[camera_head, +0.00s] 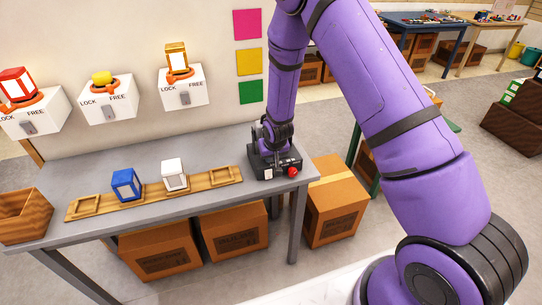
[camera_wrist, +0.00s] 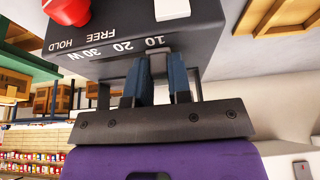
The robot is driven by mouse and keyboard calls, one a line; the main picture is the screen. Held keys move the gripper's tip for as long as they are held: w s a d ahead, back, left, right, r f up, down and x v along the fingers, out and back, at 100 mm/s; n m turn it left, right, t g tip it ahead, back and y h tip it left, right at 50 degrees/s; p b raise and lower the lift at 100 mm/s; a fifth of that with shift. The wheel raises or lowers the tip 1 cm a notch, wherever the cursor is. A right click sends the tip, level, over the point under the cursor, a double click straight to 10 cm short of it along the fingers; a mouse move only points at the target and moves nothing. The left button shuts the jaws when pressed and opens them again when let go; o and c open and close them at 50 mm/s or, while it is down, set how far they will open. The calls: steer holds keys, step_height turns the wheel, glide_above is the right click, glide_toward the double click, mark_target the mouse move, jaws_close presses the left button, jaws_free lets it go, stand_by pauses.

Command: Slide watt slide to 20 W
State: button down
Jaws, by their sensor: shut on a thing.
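A black control box (camera_head: 262,171) with a red button and a white button sits at the right end of the grey table. In the wrist view its face (camera_wrist: 192,38) appears upside down, with the marks 10, 20 and 30 W running from right to left. My gripper (camera_wrist: 158,72) has its two blue fingers at the box's edge beside these marks, nearest the 10. The fingers are closed around the slide's small knob, which they mostly hide. In the head view my gripper (camera_head: 272,146) is at the back of the box top.
A wooden bin (camera_head: 24,216) stands at the far left. White LOCK/FREE boxes hang on the wall. Cardboard boxes (camera_head: 160,252) sit below the table.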

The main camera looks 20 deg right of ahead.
steer(key=shift+d, duration=1.45)
steer(key=c, duration=1)
jaws_free()
steer(key=shift+c, duration=0.2)
steer(key=shift+r, duration=0.15)
steer(key=v, duration=1)
steer(key=shift+s+r, duration=0.2)
steer(key=shift+r, duration=0.05)
